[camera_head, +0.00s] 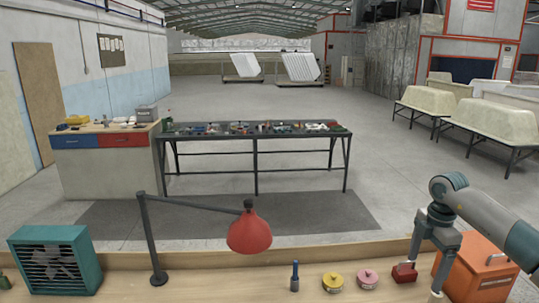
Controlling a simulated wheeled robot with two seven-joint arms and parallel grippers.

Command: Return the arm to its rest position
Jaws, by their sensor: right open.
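My right arm (500,222) comes in from the right edge and reaches over the near bench. Its gripper (423,278) points down, with the two fingers apart and nothing visible between them. One finger is by a small red block-like object (404,273); I cannot tell whether they touch. The other finger stands in front of an orange box (470,278) and overlaps it in the picture. My left gripper is not in view.
The near wooden bench (215,284) holds a teal fan (52,262), a red lamp (250,233), a blue-topped tool (294,277), a yellow tin (333,282) and a pink tin (367,279). Beyond stand a dark worktable (250,137) and bathtub shells (490,117).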

